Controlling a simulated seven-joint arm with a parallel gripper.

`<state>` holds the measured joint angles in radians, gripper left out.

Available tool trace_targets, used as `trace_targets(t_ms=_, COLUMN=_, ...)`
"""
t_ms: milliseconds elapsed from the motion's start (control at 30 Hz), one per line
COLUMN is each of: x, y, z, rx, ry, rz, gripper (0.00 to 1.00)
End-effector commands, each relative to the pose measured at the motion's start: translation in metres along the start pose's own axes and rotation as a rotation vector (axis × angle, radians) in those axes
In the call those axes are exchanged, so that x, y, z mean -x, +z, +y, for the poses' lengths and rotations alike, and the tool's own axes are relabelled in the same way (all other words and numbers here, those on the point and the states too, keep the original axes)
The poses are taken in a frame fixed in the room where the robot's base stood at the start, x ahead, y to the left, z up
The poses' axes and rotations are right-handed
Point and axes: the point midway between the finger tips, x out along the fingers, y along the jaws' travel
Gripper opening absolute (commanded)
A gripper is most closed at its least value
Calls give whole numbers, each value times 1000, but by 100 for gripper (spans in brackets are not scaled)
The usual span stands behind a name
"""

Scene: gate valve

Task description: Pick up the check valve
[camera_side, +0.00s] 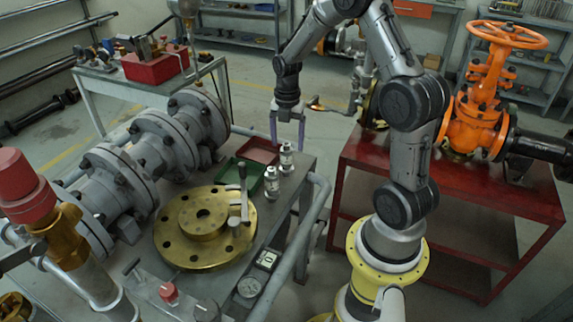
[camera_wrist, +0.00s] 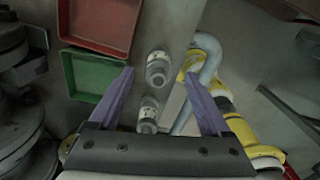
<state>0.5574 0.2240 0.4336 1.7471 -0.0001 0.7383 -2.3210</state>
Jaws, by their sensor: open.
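Two small silver cylindrical fittings with white label bands stand on the grey workbench. One is at the back (camera_side: 287,158) and one nearer the front (camera_side: 271,183); I cannot tell which is the check valve. In the wrist view, one fitting (camera_wrist: 158,68) is near the line between the fingertips and the other (camera_wrist: 148,112) is closer to the palm. My gripper (camera_side: 288,146) points down over the back fitting, fingers apart and nothing held. Its purple-grey fingers also show in the wrist view (camera_wrist: 160,74). I cannot tell the exact height gap.
A green tray (camera_wrist: 92,76) and a red tray (camera_wrist: 98,22) lie left of the fittings. A brass flange (camera_side: 180,240) with a lever-handled part on it sits in front. A grey pipe rail (camera_side: 305,230) runs along the bench's right edge. A red table (camera_side: 370,160) stands right.

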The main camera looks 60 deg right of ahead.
Motion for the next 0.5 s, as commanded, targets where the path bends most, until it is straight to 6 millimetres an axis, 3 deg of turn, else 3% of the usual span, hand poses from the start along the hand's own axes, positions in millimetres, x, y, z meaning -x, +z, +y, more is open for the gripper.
trace_targets(t_ms=267, x=-22, y=-1, z=0, rx=1, ry=-1, rz=1, gripper=82)
trace_targets(t_ms=500, x=-55, y=-4, z=1, rx=1, ry=-1, rz=1, gripper=82)
